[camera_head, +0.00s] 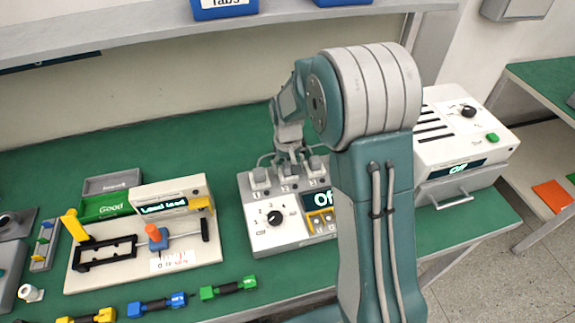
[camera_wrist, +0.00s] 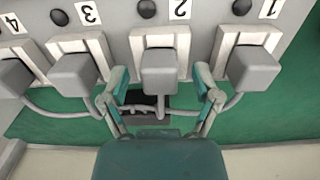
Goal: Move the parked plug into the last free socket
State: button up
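A grey unit (camera_head: 262,238) with numbered sockets stands on the green bench, its display partly hidden by my arm. In the wrist view, grey plugs stand at positions 4 (camera_wrist: 12,76), 3 (camera_wrist: 74,72), 2 (camera_wrist: 158,72) and 1 (camera_wrist: 252,68), with grey cables around them. My gripper (camera_wrist: 160,90) is open, with one finger on each side of the plug at 2 and a visible gap on both sides. It also shows over the unit's back edge in the head view (camera_head: 289,152). I cannot tell which plug is the parked one.
A white tester board (camera_head: 110,275) with levers and a display stands left of the unit. Blue and green connectors (camera_head: 150,305) lie in front. A white box with slots (camera_head: 460,140) stands to the right. A shelf (camera_head: 130,25) runs above the back.

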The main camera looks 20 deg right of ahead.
jog(key=shift+r, duration=0.1)
notch_tip(320, 180, up, 12)
dwell(0.5)
jog(key=shift+a, duration=0.1)
jog(key=s+r+t, duration=0.3)
jog(key=s+r, duration=0.6)
jog(key=s, duration=0.3)
jog(key=s+t, duration=0.2)
jog(key=s, duration=1.1)
jog(key=shift+r+t, duration=0.2)
jog(key=shift+t, duration=0.1)
dwell(0.8)
